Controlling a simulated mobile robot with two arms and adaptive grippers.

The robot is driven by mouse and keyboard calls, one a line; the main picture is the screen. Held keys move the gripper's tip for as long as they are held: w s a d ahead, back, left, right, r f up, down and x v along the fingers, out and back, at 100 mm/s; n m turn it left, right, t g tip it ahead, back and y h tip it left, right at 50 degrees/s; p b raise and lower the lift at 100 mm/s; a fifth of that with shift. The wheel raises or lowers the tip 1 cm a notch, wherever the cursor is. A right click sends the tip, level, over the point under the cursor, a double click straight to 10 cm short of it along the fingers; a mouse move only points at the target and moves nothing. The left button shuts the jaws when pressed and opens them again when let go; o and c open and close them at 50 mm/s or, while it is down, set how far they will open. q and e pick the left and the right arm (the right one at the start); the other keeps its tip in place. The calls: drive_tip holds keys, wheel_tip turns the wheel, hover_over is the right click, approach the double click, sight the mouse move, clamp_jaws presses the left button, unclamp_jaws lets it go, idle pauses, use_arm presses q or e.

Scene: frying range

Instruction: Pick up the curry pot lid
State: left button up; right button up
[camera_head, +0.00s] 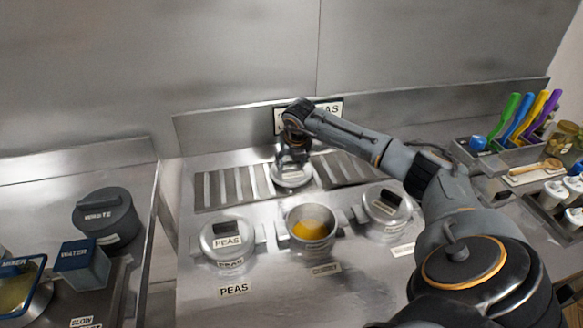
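The curry pot (311,235) stands uncovered in the middle of the counter, with yellow-orange curry inside and a "CURRY" label in front. A round metal lid (292,178) is behind it, over the slotted rack area. My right gripper (291,157) points down at the top of this lid, at its handle. The gripper hides the handle, and I cannot tell whether its fingers are closed on it. I also cannot tell whether the lid rests on the rack or hangs just above it. My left gripper is not in view.
A lidded peas pot (228,243) stands left of the curry pot, and another lidded pot (388,213) stands right, near my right arm. A waste bin (107,219) and a water container (82,265) are at left. Colored-handled utensils (520,117) stand at far right.

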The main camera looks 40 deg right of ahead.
drive_tip(key=c, duration=0.4)
